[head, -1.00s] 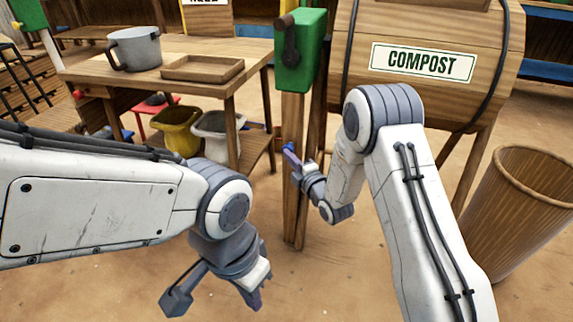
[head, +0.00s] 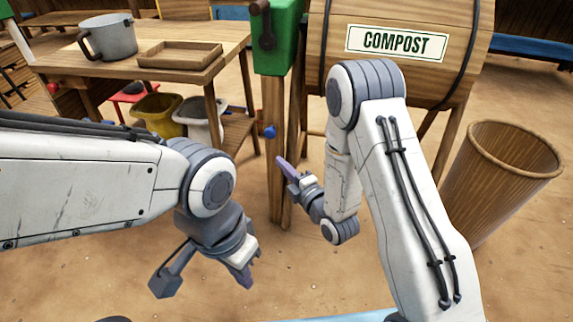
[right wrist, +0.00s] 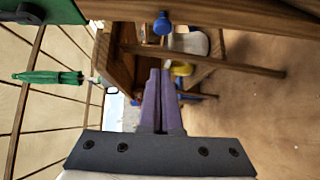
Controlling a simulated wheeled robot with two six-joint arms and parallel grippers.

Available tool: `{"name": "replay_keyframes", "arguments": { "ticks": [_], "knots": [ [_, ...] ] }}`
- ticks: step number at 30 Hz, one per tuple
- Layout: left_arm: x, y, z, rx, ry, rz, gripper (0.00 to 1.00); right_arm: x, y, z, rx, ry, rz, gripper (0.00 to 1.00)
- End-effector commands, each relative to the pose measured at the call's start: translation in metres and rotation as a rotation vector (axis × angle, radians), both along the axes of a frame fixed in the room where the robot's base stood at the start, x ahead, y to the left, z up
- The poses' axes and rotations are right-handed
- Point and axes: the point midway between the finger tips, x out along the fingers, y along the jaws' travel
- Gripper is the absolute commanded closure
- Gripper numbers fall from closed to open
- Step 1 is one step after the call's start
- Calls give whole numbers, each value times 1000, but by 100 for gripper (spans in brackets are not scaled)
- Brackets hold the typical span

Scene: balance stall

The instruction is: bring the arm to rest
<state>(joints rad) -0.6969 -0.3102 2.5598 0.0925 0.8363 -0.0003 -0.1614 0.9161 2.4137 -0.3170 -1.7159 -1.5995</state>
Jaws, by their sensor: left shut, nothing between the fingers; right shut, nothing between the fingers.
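My right gripper (head: 285,167) is shut and empty in the head view. It is in front of a wooden post (head: 274,175), below and slightly right of a blue knob (head: 269,131) on it, apart from the knob. In the right wrist view its purple fingers (right wrist: 160,75) are together, and the blue knob (right wrist: 161,23) shows beyond their tips. My left gripper (head: 245,276) hangs low and points down over bare ground, its fingers together with nothing visible in them.
A green box with a crank (head: 280,40) tops the post. A compost barrel (head: 345,75) stands behind my right arm, a wooden bin (head: 500,185) to the right. A table (head: 190,38) with a grey mug (head: 108,37) and tray (head: 180,58) stands left.

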Motion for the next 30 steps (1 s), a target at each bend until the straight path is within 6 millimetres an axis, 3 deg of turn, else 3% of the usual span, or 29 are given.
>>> {"name": "replay_keyframes", "arguments": {
  "ticks": [4, 11, 16, 20, 26, 30],
  "knots": [
    [0, 0, 2, 1, 1, 0, 100, -10, -6, 0, -1, 1, -3, 100],
    [0, 0, 3, 1, 1, 0, 100, -10, -2, 3, 8, 35, 4, 100],
    [0, 0, 8, 1, 1, 0, 100, -11, 19, 9, 46, 245, 10, 100],
    [0, 0, 12, 1, 1, 0, 100, -23, 32, 16, 104, 484, -39, 100],
    [0, 0, 18, 0, 0, 0, 100, -68, 40, 30, 206, 847, -199, 100],
    [0, 0, 23, 0, 0, 0, 100, -116, 37, 45, 285, 1082, -358, 100]
  ]
}}
